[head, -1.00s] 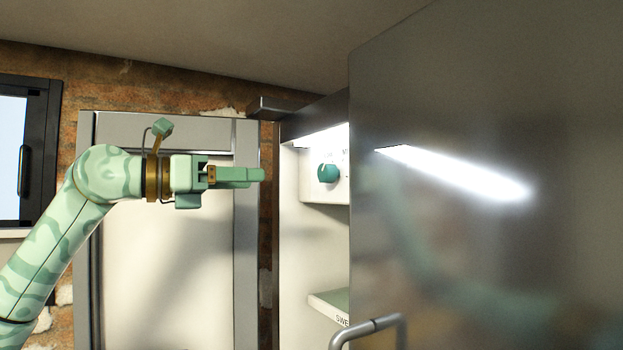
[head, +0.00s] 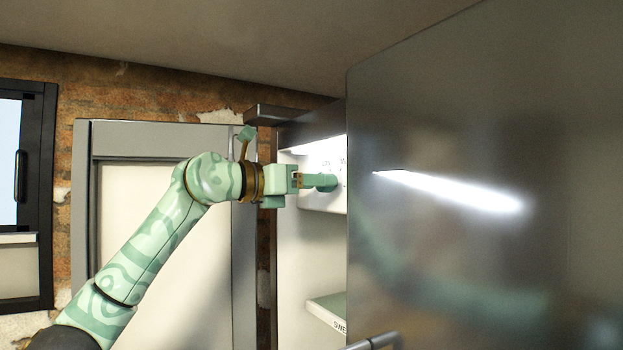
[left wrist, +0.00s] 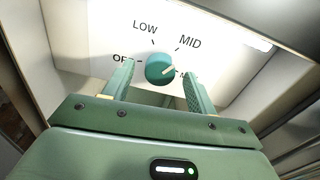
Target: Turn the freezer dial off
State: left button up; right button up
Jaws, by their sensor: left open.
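The freezer dial is a round teal knob (left wrist: 158,68) on the white control panel (head: 328,203) inside the freezer. In the left wrist view its pale pointer mark points right and slightly down, toward a label starting with M that is partly hidden. OFF, LOW and MID are printed around it. My left gripper (head: 328,182) is open, its two fingers pointing at the panel. In the left wrist view the dial shows between the fingertips; I cannot tell if they touch it. In the head view the gripper hides the dial. My right gripper is not in view.
The grey freezer door (head: 480,260) stands open and fills the right side, close to my gripper. Its handle (head: 372,342) shows at the bottom. A labelled shelf edge (head: 328,309) lies below the panel. A pale panelled door (head: 150,200) and a dark-framed window (head: 35,190) are at left.

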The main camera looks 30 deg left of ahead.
pick_arm(q)
jog(key=shift+w, duration=0.1)
jog(key=c, duration=1)
jog(key=shift+n, duration=0.5)
jog(key=shift+n+p, duration=1.4)
jog(key=shift+n, duration=12)
jog(key=shift+d+f, duration=0.1)
